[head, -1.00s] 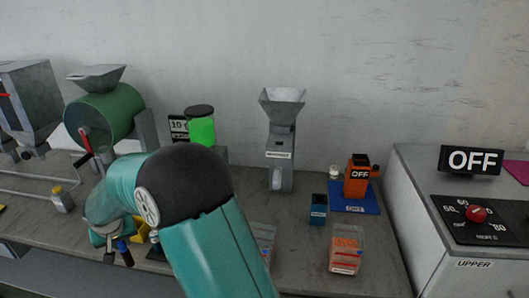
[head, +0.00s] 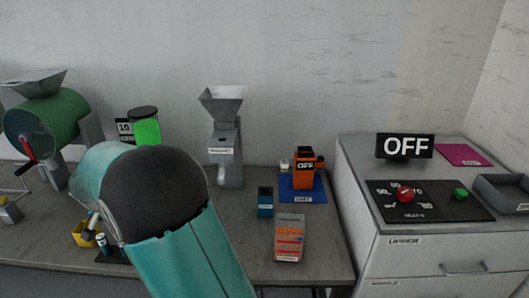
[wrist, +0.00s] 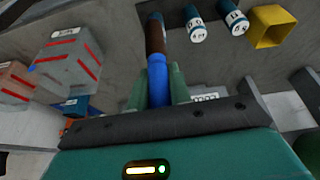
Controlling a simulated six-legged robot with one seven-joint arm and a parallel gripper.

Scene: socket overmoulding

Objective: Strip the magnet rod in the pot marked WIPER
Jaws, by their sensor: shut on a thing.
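In the wrist view my gripper (wrist: 157,88) has its green fingers shut on the blue handle of the magnet rod (wrist: 157,75). The rod points away from the gripper, with a brown stretch and a darker tip beyond the handle. In the head view my arm hides the gripper and the rod. A small blue pot (head: 265,203) stands on the bench right of my arm; its label is too small to read, so I cannot tell whether it is the WIPER pot.
A clear bin with orange contents (head: 289,240) stands in front of the pot. A grey hopper machine (head: 226,150) stands behind. A yellow container (head: 84,234) is left. A grey cabinet (head: 440,245) bounds the bench at right.

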